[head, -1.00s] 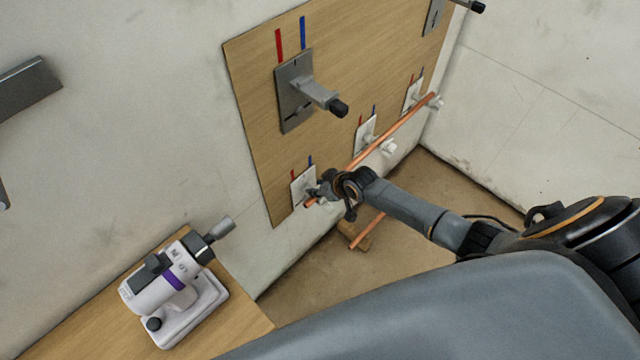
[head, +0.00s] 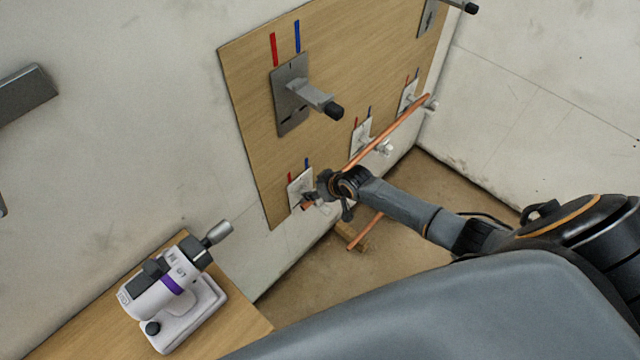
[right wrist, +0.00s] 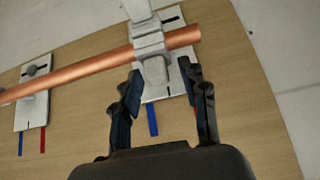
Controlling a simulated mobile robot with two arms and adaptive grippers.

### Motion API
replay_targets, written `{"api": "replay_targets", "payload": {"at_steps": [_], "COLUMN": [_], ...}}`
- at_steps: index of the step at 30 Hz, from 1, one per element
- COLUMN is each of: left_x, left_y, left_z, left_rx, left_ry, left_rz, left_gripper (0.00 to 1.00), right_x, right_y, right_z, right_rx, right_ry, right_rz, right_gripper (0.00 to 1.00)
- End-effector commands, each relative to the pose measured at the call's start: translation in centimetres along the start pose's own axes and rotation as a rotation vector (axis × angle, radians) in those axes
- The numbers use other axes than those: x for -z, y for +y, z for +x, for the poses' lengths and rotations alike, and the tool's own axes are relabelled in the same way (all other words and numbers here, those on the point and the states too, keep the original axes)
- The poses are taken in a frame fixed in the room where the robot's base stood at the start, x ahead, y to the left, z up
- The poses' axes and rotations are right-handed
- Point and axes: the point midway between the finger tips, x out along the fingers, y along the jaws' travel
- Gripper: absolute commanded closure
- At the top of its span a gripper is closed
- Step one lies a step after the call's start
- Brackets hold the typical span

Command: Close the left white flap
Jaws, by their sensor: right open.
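The left white bracket (head: 298,190) is on the lower left of the wooden board. Its white flap (right wrist: 150,45) shows in the right wrist view, beside the end of the copper pipe (right wrist: 80,78). The pipe (head: 388,132) also shows in the head view, running along the row of white brackets. My right gripper (head: 320,190) is at the left bracket and partly hides it. In the right wrist view my right gripper (right wrist: 163,78) is open, one finger on each side of the bracket's lower part. I cannot tell how far the flap is turned. My left gripper is not in view.
Two more white brackets, a middle one (head: 361,138) and a right one (head: 408,97), sit along the pipe. A grey bracket with a black-tipped arm (head: 292,95) juts out above. A white and purple device (head: 172,290) stands on a wooden table at lower left.

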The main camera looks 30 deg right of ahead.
Motion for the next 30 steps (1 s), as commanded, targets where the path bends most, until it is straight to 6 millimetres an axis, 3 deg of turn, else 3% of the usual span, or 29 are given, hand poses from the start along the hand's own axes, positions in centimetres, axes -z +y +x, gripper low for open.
{"api": "replay_targets", "payload": {"at_steps": [5, 19, 24, 30], "left_x": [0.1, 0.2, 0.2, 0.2], "left_y": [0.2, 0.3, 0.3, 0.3], "left_z": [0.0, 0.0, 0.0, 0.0], "left_rx": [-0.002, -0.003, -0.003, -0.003], "left_ry": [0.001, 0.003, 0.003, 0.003], "left_rz": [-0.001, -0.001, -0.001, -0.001], "left_gripper": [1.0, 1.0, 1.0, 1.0], "right_x": [-0.1, -0.1, 0.0, 0.0], "right_y": [0.0, 0.1, 0.0, 0.0], "right_z": [-1.8, -10.2, -11.6, -11.8], "right_rx": [0.001, -0.001, 0.0, 0.0], "right_ry": [0.0, 0.0, 0.0, -0.001], "right_rz": [-0.002, -0.002, -0.001, 0.0], "right_gripper": [0.57, 0.57, 0.57, 0.57]}}
